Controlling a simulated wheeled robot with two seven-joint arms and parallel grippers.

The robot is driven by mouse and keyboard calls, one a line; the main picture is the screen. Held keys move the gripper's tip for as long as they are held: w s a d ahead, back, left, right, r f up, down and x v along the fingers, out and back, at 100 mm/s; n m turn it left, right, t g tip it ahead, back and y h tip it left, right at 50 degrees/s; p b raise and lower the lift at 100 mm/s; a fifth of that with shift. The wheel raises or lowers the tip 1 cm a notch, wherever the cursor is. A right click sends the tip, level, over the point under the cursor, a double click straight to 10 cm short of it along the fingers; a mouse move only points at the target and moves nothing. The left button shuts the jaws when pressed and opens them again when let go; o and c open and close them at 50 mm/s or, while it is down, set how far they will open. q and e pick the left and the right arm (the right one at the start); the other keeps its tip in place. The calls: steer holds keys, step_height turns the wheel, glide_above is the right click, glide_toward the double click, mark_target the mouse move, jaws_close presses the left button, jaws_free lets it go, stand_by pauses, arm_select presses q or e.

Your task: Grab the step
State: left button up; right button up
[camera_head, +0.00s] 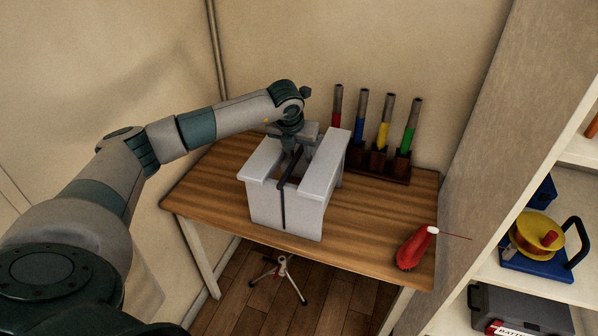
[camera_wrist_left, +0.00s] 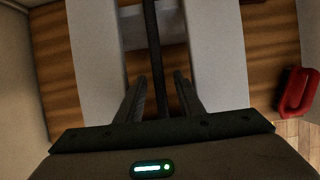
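The step (camera_head: 265,205), a light grey block-like stool with two raised top slabs and a gap between them, stands upright on the wooden table. A thin dark bar (camera_head: 282,190) runs along the gap and down its front. My left gripper (camera_head: 291,158) is over the gap, pointing down. In the left wrist view the step's pale slabs (camera_wrist_left: 97,60) lie on both sides of the open fingers (camera_wrist_left: 160,90). The dark bar (camera_wrist_left: 151,40) passes between the fingertips, with space on each side. Whether the fingers touch anything is unclear. My right gripper is not in view.
A dark rack (camera_head: 375,160) with several coloured tubes stands behind the step. A red bottle-like tool (camera_head: 413,250) with a thin tip is at the table's front right corner. A shelf (camera_head: 545,275) with a blue-and-yellow reel stands at right. A small tripod (camera_head: 280,268) is on the floor.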

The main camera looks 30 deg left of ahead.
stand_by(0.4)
arm_select(q)
jaws_close()
stand_by(1.2)
steer(key=shift+w, duration=0.1)
